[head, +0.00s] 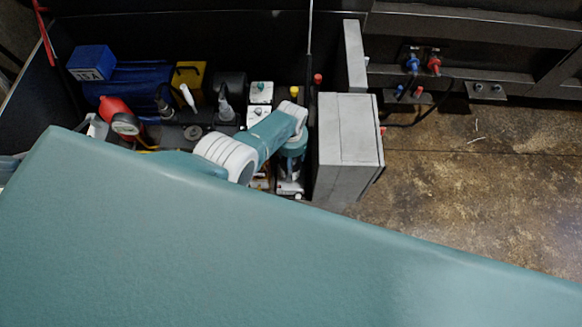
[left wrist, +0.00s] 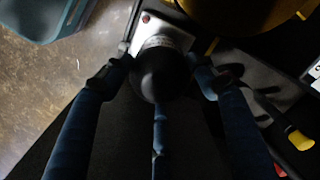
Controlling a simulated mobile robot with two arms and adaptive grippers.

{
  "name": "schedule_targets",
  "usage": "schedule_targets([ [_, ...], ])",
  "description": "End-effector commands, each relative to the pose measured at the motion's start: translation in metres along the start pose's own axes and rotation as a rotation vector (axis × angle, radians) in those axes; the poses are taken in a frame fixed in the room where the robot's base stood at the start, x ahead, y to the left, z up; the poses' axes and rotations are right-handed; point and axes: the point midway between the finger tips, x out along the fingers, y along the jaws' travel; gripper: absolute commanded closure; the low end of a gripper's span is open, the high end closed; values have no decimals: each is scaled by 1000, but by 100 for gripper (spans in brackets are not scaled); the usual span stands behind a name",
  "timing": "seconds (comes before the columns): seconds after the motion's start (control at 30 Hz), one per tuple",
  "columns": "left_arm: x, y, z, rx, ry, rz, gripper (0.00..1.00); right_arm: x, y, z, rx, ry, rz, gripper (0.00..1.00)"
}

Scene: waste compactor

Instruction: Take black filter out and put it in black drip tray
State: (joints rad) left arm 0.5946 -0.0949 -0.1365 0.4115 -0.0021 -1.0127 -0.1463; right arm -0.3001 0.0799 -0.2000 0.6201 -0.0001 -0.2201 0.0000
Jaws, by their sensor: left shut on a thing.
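The black filter (left wrist: 160,78) is a dark, rounded canister in the left wrist view, with a pale printed band at its far end. That end sits against a silver block with a red spot (left wrist: 182,22); I cannot tell if they are still joined. The fingers of my left gripper (left wrist: 162,72) are closed around the filter from both sides, with a third finger below. In the head view my left gripper (head: 291,178) points down beside the grey cabinet, and the filter is hidden there. I cannot make out the black drip tray. My right gripper is not in view.
A grey cabinet (head: 345,150) stands just right of my left gripper. My teal body hides the foreground. Bare floor (head: 470,170) lies right.

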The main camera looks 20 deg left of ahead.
Motion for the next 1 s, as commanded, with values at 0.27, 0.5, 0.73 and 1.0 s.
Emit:
schedule_targets([
  [0.27, 0, 0, 0, -148, 1, 1, 74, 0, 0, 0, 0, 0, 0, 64],
  [0.5, -1, 0, 0, -193, 0, 0, 74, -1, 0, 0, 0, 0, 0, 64],
  [0.73, -5, 0, 0, -192, 0, 0, 74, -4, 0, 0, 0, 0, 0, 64],
  [1.0, -9, 0, -1, -191, 1, 0, 74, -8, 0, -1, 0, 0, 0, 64],
])
